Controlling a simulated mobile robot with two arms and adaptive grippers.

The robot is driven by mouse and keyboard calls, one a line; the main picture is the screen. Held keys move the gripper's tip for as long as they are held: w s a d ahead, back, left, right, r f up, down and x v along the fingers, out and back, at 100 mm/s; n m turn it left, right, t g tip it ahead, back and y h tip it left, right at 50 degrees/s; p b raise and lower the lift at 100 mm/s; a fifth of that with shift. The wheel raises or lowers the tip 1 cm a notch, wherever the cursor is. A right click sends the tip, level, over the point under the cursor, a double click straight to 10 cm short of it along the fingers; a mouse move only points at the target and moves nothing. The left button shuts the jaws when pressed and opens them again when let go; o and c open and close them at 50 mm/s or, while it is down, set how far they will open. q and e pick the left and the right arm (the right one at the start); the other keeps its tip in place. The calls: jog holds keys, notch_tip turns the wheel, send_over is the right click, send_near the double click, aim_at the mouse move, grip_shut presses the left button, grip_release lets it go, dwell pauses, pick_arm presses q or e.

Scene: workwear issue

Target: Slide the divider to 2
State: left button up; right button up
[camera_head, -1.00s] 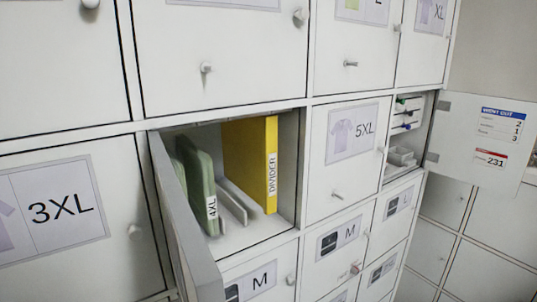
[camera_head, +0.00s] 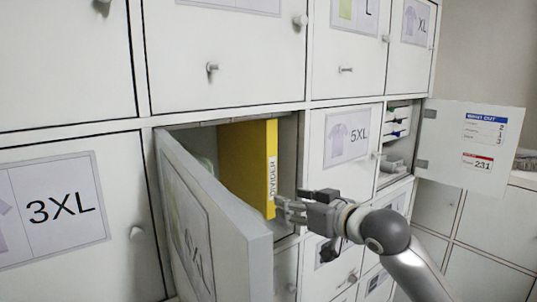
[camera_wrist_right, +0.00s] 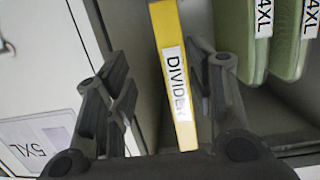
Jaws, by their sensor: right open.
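The yellow divider (camera_head: 250,165), with a white DIVIDER label, stands upright in the open 4XL compartment. It also shows in the right wrist view (camera_wrist_right: 176,75). My right gripper (camera_head: 289,208) is open at the compartment mouth, in front of the divider's lower label edge. In the right wrist view its fingers (camera_wrist_right: 160,62) lie on either side of the divider, with gaps visible; contact cannot be confirmed. No slot number is legible. My left gripper is out of view.
The 4XL door (camera_head: 215,225) stands open in front, left of my right gripper. The closed 5XL door (camera_head: 345,150) is just right of the compartment. Further right, an open door (camera_head: 465,145) carries a blue-headed notice with small numbers and a red label reading 231.

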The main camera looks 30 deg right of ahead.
jog(key=t, duration=0.2)
send_near(272, 151)
jog(key=y, duration=0.1)
jog(key=shift+n, duration=0.3)
jog(key=w+p, duration=0.4)
jog(key=w, duration=0.5)
jog(key=shift+w+a, duration=0.1)
jog(key=shift+w, duration=0.3)
jog(key=shift+w+f+p, duration=0.1)
jog(key=shift+w+p, duration=0.25)
jog(key=shift+w, duration=0.25)
grip_shut()
